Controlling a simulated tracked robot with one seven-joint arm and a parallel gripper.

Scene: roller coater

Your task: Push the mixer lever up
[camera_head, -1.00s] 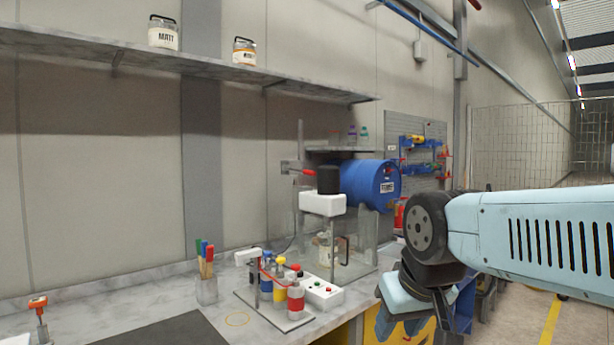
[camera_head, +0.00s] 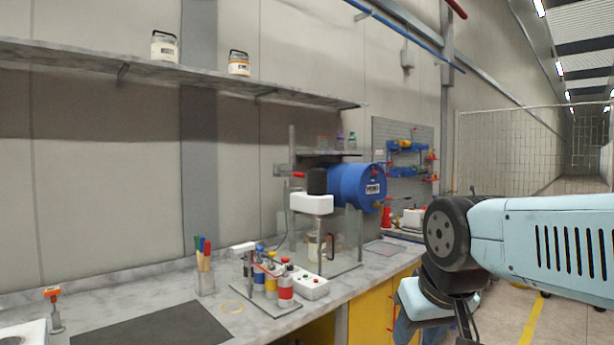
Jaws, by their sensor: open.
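The mixer (camera_head: 311,203) stands on the bench right of centre, with a white head, a black motor on top and a clear guard below. A lever with a red grip (camera_head: 298,174) sticks out to the left beside the black motor, about level. A container (camera_head: 318,245) stands under the head, behind the guard. My light-blue arm reaches in from the right and its wrist bends down at the lower right, apart from the mixer. No gripper fingers can be made out; the arm's end runs to the bottom edge.
A blue drum (camera_head: 352,184) lies beside the mixer at its right. Several small bottles (camera_head: 285,288) and a white button box (camera_head: 312,288) stand in front. A brush cup (camera_head: 205,280) is left of them. A shelf (camera_head: 180,78) with two cans hangs above.

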